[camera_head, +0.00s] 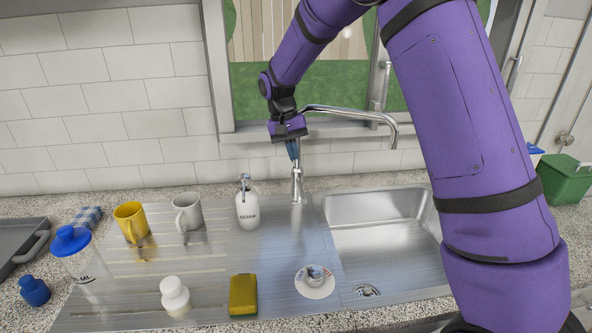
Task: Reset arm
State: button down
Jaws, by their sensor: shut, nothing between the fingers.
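My purple arm reaches in from the right and bends down to the left. My gripper (293,150) points down, shut and empty, in front of the window sill and the upper part of the chrome faucet (298,180). It is well above the metal drainboard. Nothing is held in it.
On the drainboard (130,278) stand a yellow mug (131,221), a grey mug (187,212), a soap bottle (247,208), a white bottle (175,296), a yellow sponge (243,296) and a small white dish (315,283). The sink (385,235) is empty. A green bin (565,180) stands right.

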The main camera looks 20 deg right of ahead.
jog(key=shift+s+v, duration=0.1)
jog(key=shift+v, duration=0.7)
jog(key=shift+s+v, duration=0.15)
jog(key=shift+v, duration=0.65)
jog(key=s+d+r+t+y, duration=0.1)
jog(key=s+d+r+t, duration=0.15)
jog(key=s+r, duration=0.55)
jog(key=s+d+r+t+y, duration=0.1)
jog(key=s+d+r, duration=0.2)
jog(key=s+r, duration=0.55)
jog(key=s+d+f+n+t, duration=0.1)
jog(key=s+t, duration=0.1)
jog(key=s, duration=0.8)
jog(key=s+d+f+n+t, duration=0.1)
jog(key=s+t, duration=0.1)
jog(key=s, duration=0.8)
jog(key=shift+d, duration=0.4)
jog(key=shift+s+f, duration=0.1)
jog(key=shift+f, duration=0.05)
